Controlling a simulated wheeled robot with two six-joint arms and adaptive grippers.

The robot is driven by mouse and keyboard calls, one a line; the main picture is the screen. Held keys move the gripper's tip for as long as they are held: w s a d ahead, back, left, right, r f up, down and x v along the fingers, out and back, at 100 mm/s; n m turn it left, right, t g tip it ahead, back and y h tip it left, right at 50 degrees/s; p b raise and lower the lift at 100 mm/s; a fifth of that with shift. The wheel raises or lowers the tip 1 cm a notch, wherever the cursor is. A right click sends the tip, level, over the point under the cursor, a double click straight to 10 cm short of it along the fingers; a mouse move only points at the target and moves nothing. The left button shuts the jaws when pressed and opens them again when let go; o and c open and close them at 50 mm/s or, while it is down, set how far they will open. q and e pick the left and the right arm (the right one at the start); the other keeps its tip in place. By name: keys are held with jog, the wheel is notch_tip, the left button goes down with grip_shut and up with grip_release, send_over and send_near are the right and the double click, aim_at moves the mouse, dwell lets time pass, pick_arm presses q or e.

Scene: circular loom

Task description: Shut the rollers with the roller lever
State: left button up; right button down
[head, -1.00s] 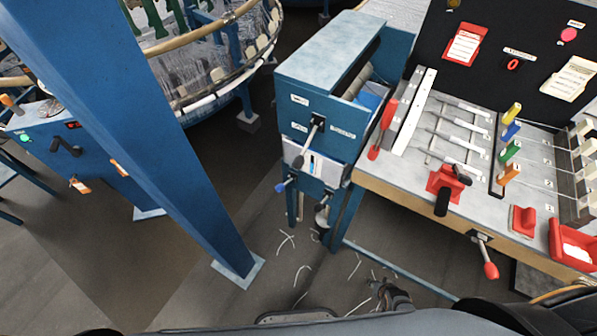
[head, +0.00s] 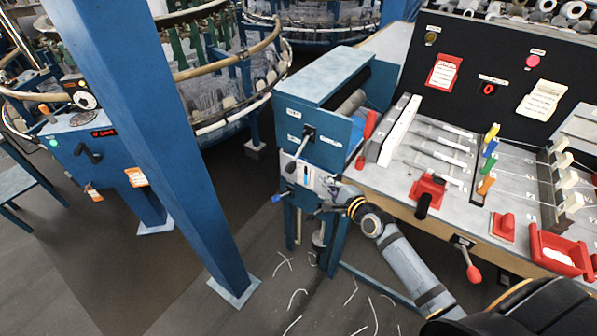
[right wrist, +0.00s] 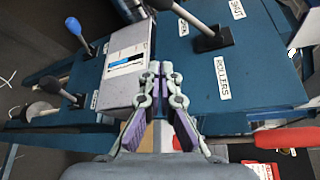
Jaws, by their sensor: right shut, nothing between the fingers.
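The roller lever (head: 300,149) sticks out from a black slot on the front of the blue roller box (head: 322,120). It slants down and left in the head view. In the right wrist view the lever (right wrist: 188,18) leaves its black base beside white labels reading ROLLERS (right wrist: 222,78) and SHUT (right wrist: 237,9); its far end is cut off at the top. My right gripper (head: 330,192) is shut and empty, just below and right of the lever, apart from it. In the right wrist view its closed fingertips (right wrist: 161,72) overlap the pale gauge box. My left gripper is out of view.
The pale gauge box (head: 305,175) sits under the roller box, with a blue-knobbed lever (head: 278,198) beside it. The control table (head: 405,190) with red handles stands to the right. A blue post (head: 165,150) stands left. Open floor lies between.

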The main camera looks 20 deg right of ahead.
aim_at(297, 154)
jog(key=shift+w+f, duration=0.1)
jog(key=w+a, duration=0.5)
jog(key=w, duration=0.2)
jog(key=shift+w+f+p, duration=0.15)
jog(key=shift+w+p, duration=0.2)
jog(key=shift+p, duration=0.05)
